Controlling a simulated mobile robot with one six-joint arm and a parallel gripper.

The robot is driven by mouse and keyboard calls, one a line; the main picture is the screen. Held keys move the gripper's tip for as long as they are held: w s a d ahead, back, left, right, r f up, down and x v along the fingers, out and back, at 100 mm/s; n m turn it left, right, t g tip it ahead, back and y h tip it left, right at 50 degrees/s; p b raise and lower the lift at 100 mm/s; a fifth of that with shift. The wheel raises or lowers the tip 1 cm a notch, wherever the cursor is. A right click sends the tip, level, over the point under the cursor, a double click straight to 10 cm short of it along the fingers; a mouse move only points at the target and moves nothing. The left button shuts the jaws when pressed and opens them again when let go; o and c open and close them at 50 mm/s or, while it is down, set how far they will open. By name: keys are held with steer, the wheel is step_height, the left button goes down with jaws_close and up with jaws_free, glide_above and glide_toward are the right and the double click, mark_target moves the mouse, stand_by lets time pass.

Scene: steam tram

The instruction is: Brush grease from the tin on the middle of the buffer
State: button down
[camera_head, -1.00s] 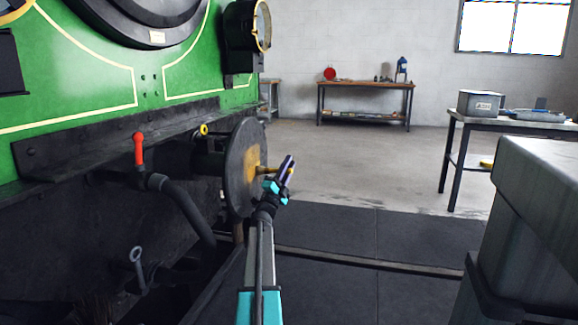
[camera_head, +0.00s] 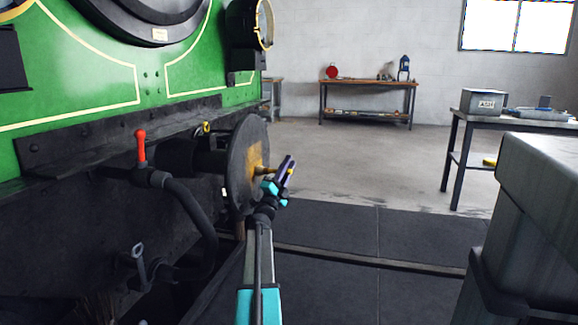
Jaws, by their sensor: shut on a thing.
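The buffer (camera_head: 237,150) is a dark round disc on the front of the green tram, seen nearly edge-on. A yellow-brown patch of grease (camera_head: 252,160) covers the middle of its face. My gripper (camera_head: 272,188) is just right of the disc, shut on a brush (camera_head: 286,172) with a dark purple handle. The brush's yellowish head end points left at the patch; it appears to touch it, but the contact is too small to be sure. I cannot make out a grease tin.
A red-handled valve (camera_head: 140,148) and a black hose (camera_head: 197,215) are left of the buffer. A grey box (camera_head: 482,103) stands on the right table (camera_head: 520,124). A large grey-green block (camera_head: 545,200) fills the lower right. The floor behind the buffer is clear.

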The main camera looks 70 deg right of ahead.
steer(key=shift+w+a, duration=0.1)
steer(key=shift+s+a, duration=0.2)
steer(key=shift+a, duration=1.4)
steer(key=shift+a+b, duration=0.4)
steer(key=shift+a, duration=1.25)
steer(key=a, duration=0.3)
steer(key=shift+s+a, duration=0.15)
steer(key=shift+s, duration=0.1)
